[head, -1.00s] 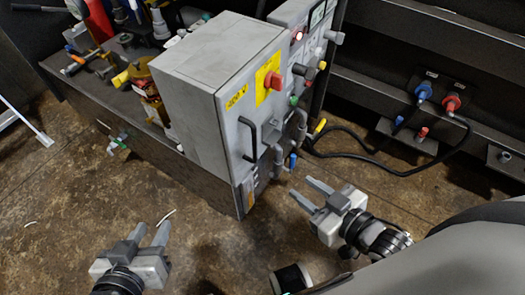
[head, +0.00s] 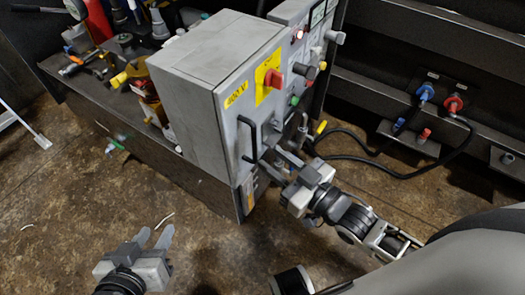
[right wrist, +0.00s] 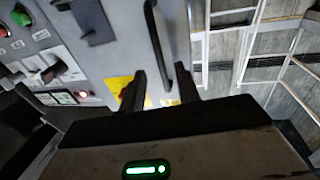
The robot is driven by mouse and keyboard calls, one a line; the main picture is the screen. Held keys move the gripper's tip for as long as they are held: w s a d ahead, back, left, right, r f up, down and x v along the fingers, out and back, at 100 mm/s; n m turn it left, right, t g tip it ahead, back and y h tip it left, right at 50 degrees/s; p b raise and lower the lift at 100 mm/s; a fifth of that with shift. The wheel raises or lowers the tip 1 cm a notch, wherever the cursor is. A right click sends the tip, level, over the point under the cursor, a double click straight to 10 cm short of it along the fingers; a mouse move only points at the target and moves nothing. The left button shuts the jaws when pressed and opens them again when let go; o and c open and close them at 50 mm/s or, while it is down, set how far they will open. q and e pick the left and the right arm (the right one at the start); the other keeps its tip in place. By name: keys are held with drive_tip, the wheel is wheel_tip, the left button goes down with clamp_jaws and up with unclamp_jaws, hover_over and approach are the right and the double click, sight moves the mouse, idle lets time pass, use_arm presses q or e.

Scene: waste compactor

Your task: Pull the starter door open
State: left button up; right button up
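The starter door (head: 240,115) is the grey front of the box with a yellow "400 V" label and a red switch (head: 274,79). It looks shut. Its black bar handle (head: 250,140) stands upright near the door's left edge. My right gripper (head: 278,163) is open, just in front of the door, its fingers reaching toward the handle's lower end. In the right wrist view the black handle (right wrist: 156,35) runs down between the two spread fingers (right wrist: 160,90); I cannot tell whether they touch it.
A bench (head: 130,130) with tools stands left of the box. A control panel (head: 305,60) with knobs and a lit red lamp adjoins the door on the right. Black cables (head: 380,155) run to blue and red connectors. The brown floor in front is clear.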

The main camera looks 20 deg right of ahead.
use_arm(q)
drive_tip(key=shift+w+d+f, duration=0.1)
drive_tip(key=shift+w+f, duration=0.05)
drive_tip(key=shift+f, duration=0.35)
use_arm(e)
drive_tip(key=shift+x, duration=2.1)
clamp_jaws()
use_arm(q)
drive_tip(key=shift+r, duration=0.1)
use_arm(e)
drive_tip(key=shift+d, duration=0.1)
